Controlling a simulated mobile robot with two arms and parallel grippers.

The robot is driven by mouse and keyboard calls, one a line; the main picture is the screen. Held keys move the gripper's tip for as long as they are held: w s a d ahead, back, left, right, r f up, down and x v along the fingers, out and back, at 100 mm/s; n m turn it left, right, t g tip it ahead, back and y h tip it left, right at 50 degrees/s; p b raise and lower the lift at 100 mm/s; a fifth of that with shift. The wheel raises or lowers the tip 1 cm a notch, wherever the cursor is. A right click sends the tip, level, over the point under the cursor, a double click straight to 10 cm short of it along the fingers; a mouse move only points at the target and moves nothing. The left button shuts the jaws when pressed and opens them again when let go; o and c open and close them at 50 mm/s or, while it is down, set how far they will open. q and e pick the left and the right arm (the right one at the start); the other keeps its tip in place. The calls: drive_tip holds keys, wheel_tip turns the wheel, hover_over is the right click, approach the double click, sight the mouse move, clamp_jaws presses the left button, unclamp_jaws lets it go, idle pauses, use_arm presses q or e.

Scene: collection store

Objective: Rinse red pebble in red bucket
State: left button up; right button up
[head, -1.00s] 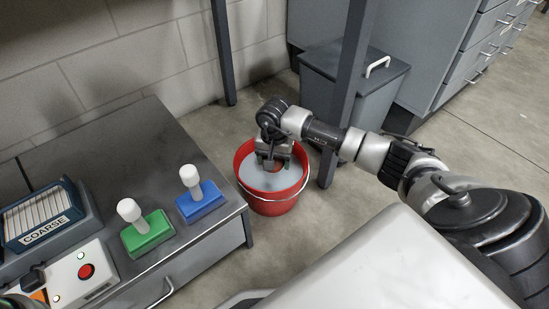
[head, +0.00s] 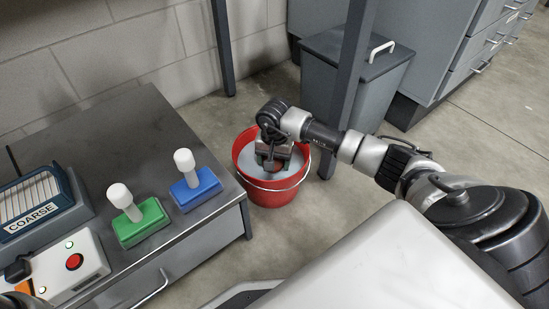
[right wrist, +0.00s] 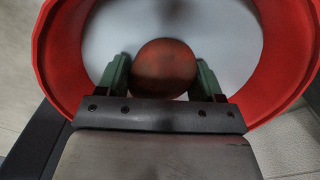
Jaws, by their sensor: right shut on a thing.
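The red bucket (head: 273,192) stands on the floor beside the table, with pale liquid inside and a thin wire handle. My right gripper (head: 271,161) reaches down into its opening. In the right wrist view the red pebble (right wrist: 164,68) is a round, dark red-brown thing between the two green fingers of my right gripper (right wrist: 161,77), which is shut on it. The bucket's red rim (right wrist: 62,50) surrounds it there. The pale liquid (right wrist: 215,35) lies behind the pebble. I cannot tell if the pebble touches the liquid. My left gripper does not show.
The table (head: 118,100) at left holds a green block with a white knob (head: 141,222), a blue one (head: 195,188), a box marked COARSE (head: 38,205) and a control box with a red button (head: 75,262). A lidded grey bin (head: 355,85) and a table leg stand behind the bucket.

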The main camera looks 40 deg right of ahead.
drive_tip(key=shift+f+b, duration=0.55)
drive_tip(key=shift+f, duration=0.35)
drive_tip(key=shift+f+b, duration=0.55)
drive_tip(key=shift+f, duration=0.7)
drive_tip(key=shift+d, duration=0.2)
drive_tip(key=shift+w+d, duration=0.1)
drive_tip(key=shift+d, duration=0.4)
drive_tip(key=shift+a, duration=0.15)
drive_tip(key=shift+a+p, duration=0.4)
drive_tip(key=shift+a, duration=0.85)
drive_tip(key=shift+d, duration=0.15)
